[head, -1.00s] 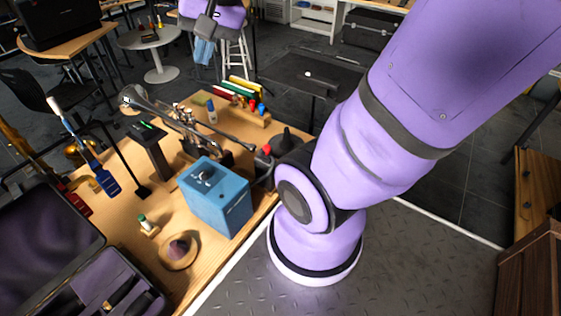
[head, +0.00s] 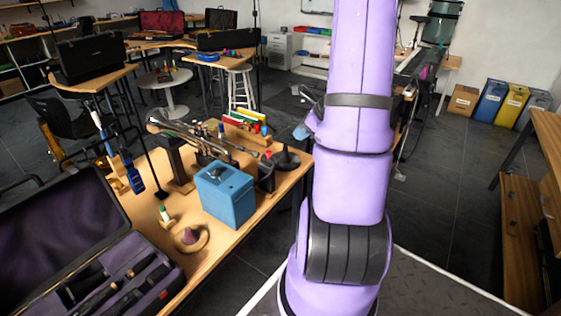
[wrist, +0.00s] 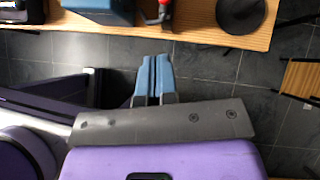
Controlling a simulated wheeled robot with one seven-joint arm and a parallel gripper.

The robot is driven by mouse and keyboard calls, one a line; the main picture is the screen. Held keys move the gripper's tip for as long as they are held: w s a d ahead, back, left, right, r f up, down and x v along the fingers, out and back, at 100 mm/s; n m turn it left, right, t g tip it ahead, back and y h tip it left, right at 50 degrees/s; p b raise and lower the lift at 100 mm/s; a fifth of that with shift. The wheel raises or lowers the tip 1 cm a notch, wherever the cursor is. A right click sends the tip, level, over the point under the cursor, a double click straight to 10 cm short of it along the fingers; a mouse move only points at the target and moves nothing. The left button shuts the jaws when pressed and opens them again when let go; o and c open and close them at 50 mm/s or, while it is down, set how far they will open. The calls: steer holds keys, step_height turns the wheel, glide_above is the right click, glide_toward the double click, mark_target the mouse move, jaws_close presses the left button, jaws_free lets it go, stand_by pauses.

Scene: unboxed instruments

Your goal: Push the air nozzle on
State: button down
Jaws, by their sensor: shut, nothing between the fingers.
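My gripper (wrist: 153,78) shows in the wrist view, its two blue fingers together and empty, over the dark floor beyond the table's edge. A light-blue tip beside my arm in the head view (head: 301,131) appears to be its fingers. I cannot pick out the air nozzle with certainty. A blue box (head: 228,195) with a dark knob on top stands on the wooden table; its lower part shows in the wrist view (wrist: 100,10). Close to its right is a small red-tipped part (head: 268,155), also in the wrist view (wrist: 163,12). My gripper is apart from all of these.
A black cone on a round base (head: 286,158) stands near the table's right edge. Long metal instruments (head: 205,142) lie behind the box. An open case (head: 110,285) is at the front left, and a wooden ring (head: 191,237) lies before the box. Floor right of the table is free.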

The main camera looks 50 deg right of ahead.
steer(key=s+f+m, duration=0.1)
steer(key=s+f, duration=0.1)
glide_toward(271, 159)
step_height(271, 159, down, 3)
steer(key=w, duration=0.1)
steer(key=w+a, duration=0.1)
steer(key=shift+w+f, duration=0.2)
steer(key=shift+w, duration=0.1)
steer(key=shift+w+a+f, duration=0.1)
steer(key=shift+w, duration=0.6)
steer(key=shift+w+a, duration=0.1)
steer(key=shift+w, duration=1.75)
